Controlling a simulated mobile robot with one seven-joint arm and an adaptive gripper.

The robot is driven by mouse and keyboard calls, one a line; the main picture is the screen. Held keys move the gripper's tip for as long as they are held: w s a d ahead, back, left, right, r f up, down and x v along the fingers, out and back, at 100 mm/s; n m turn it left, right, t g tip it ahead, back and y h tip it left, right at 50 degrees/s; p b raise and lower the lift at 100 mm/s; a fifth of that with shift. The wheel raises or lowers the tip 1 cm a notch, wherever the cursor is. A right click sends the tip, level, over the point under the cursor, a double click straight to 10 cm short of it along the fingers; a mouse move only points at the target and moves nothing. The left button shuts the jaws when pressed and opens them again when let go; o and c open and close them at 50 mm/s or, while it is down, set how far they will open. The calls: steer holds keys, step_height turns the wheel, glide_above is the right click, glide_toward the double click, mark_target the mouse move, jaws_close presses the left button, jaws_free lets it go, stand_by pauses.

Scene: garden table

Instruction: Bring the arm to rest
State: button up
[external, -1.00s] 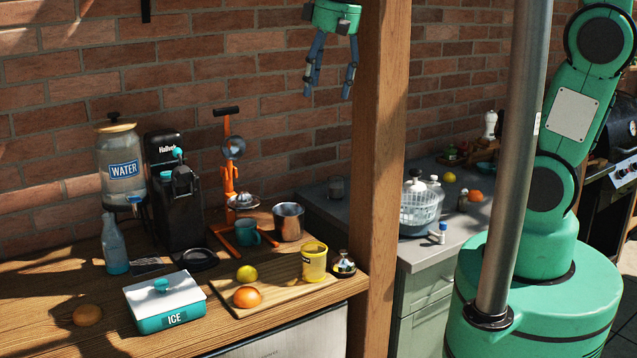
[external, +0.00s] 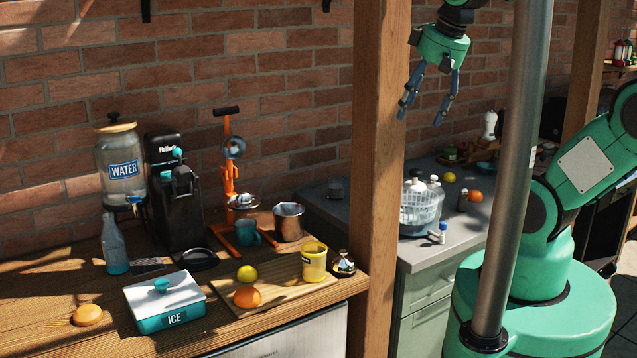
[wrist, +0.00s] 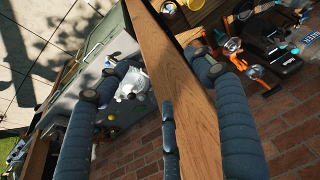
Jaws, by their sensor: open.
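My gripper (external: 429,95) is open and empty in the external view. It hangs in the air to the right of the wooden post (external: 378,180), above the grey counter, fingers pointing down. My arm bends from the green base on the right; part of it is hidden behind the metal pole or out of the frame. The wooden post (wrist: 180,90) runs diagonally through the view between the fingers.
The wooden table (external: 60,285) at left bears an ice box (external: 165,300), water dispenser (external: 122,170), orange press (external: 230,180) and yellow cup (external: 314,262). The grey counter (external: 420,255) holds a colander (external: 421,208) with bottles. A metal pole (external: 512,180) stands before my arm.

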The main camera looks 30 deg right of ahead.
steer(key=shift+m+t+h, duration=0.3)
steer(key=shift+m+t, duration=0.1)
steer(key=shift+t, duration=0.3)
steer(key=d, duration=0.1)
steer(key=s+d+f+b, duration=0.1)
steer(key=d+b, duration=0.1)
steer(key=d, duration=0.1)
steer(key=shift+s+f, duration=0.15)
steer(key=shift+f, duration=0.25)
steer(key=shift+o, duration=0.5)
